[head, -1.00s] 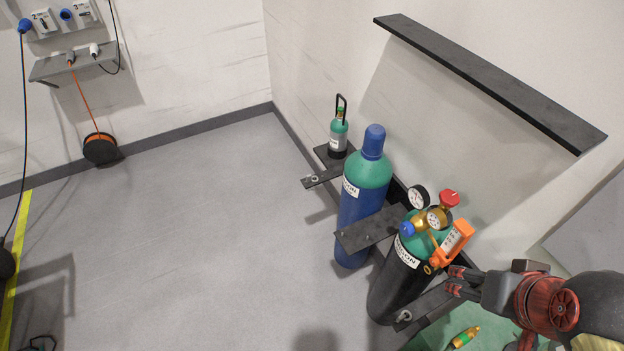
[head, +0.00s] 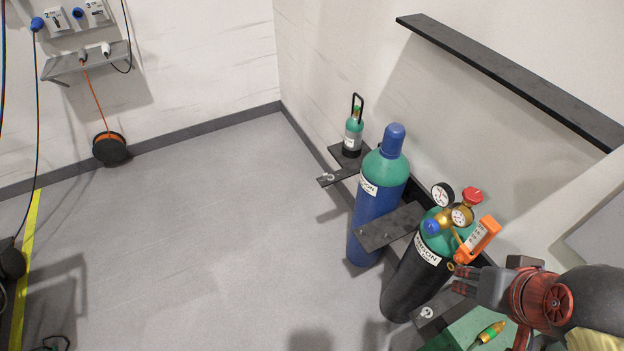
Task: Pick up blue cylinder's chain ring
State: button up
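The blue cylinder (head: 366,226), with a green shoulder and blue cap, stands upright by the right wall. A small shiny ring (head: 329,177) lies on the dark bracket at its left. Another ring (head: 427,312) is on the lower bracket by the black cylinder (head: 411,281). I cannot tell for sure which ring belongs to the blue cylinder; no chain is clearly visible. My gripper (head: 461,281) is at the lower right, beside the black cylinder, its fingers apart with nothing seen between them.
The black cylinder carries gauges (head: 461,216), a red knob and an orange device (head: 477,239) close to my gripper. A small green cylinder (head: 353,135) stands farther back. A dark shelf (head: 510,78) juts from the wall above. The floor (head: 200,220) to the left is clear.

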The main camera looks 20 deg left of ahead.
aim_at(325, 177)
jog(key=j+u, duration=0.15)
jog(key=j, duration=0.3)
jog(key=i+j+u, duration=0.1)
jog(key=j, duration=0.35)
jog(key=i+j+u, duration=0.15)
jog(key=j, duration=0.3)
jog(key=i+u, duration=0.2)
jog(key=i, duration=0.3)
jog(key=i+l+u, duration=0.2)
jog(key=i, duration=0.25)
